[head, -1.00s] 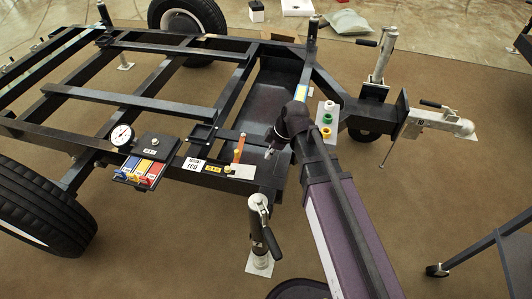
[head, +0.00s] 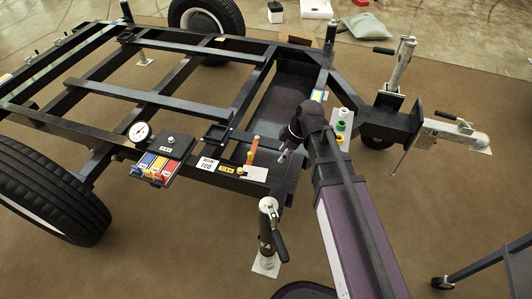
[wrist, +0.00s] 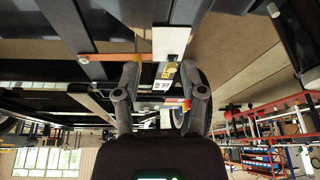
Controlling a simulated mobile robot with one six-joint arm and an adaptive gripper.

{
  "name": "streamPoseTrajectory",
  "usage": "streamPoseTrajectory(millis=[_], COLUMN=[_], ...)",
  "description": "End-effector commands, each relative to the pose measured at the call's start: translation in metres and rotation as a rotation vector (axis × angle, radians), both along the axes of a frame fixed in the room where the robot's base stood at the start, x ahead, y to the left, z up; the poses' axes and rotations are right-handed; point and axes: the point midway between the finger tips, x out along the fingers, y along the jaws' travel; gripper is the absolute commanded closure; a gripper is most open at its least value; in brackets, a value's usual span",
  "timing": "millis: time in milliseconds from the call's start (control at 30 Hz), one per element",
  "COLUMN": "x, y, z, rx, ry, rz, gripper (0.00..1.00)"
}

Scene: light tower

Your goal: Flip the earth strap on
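The earth strap (head: 252,151) is a narrow orange bar on the front of the dark trailer frame. Its lower end is by a brass-coloured post (head: 247,169) and a white plate (head: 256,174). In the wrist view the strap (wrist: 112,57) runs sideways from a round pivot at its left end towards the white plate (wrist: 170,40). Its right end passes behind or beside my left finger, so contact cannot be told. My gripper (head: 284,155) is just right of the strap in the head view. In the wrist view my gripper (wrist: 163,80) has its fingers wide apart, with nothing visibly held.
Left of the strap are a yellow label (head: 229,170), a box with coloured levers (head: 155,167) and a round gauge (head: 139,132). A jack (head: 268,230) stands in front. Coloured knobs (head: 341,126) sit right of my arm. Open floor lies in front.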

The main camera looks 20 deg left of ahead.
Motion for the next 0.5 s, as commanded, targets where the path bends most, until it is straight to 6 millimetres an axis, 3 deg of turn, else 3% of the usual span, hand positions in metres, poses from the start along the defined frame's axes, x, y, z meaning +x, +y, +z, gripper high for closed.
streamPoseTrajectory(millis=[500], x=[0.022], y=[0.102], z=[0.045], rx=[-0.286], ry=[-0.013], rz=[-0.17], gripper=[0.4])
